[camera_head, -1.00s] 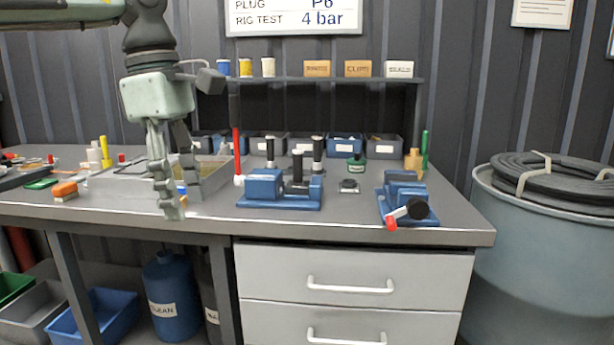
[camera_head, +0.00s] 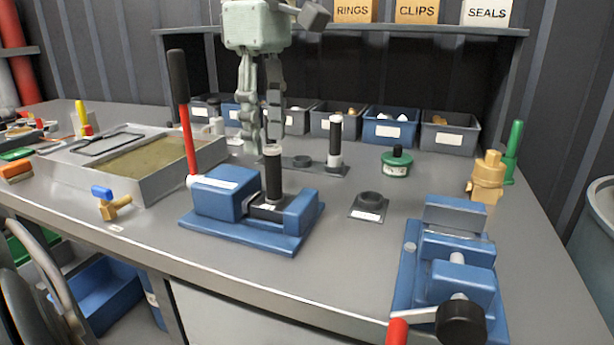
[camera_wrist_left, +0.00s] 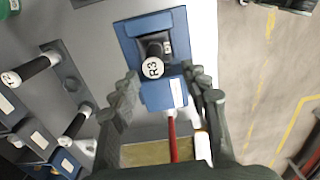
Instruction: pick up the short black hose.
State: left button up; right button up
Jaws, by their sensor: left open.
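A short black hose (camera_head: 273,178) with a pale top end stands upright in a blue vise (camera_head: 238,236). In the left wrist view the black hose (camera_wrist_left: 155,52) has a white end marked R3. My left gripper (camera_head: 262,146) is open, its fingers pointing down just above the hose's top in the head view. In the wrist view the fingers (camera_wrist_left: 163,82) are spread to either side of the hose, not visibly touching it. Another black, white-ended hose (camera_head: 335,145) stands on a dark rack behind; the wrist view shows two there. My right gripper is not in view.
A red lever with a black grip (camera_head: 186,118) rises at the vise's left. A metal tray (camera_head: 165,180) lies left, a second blue vise (camera_head: 450,262) right. A dark ring holder (camera_head: 369,205) sits between the vises. Small bins (camera_head: 390,130) line the back.

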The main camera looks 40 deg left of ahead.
aim_at(275, 197)
pick_arm(q)
jog(key=shift+w, duration=0.3)
jog(key=shift+w+f, duration=0.15)
jog(key=shift+f, duration=0.1)
notch_tip(275, 197, down, 7)
jog(key=shift+d+f, duration=0.1)
jog(key=shift+d, duration=0.05)
grip_shut()
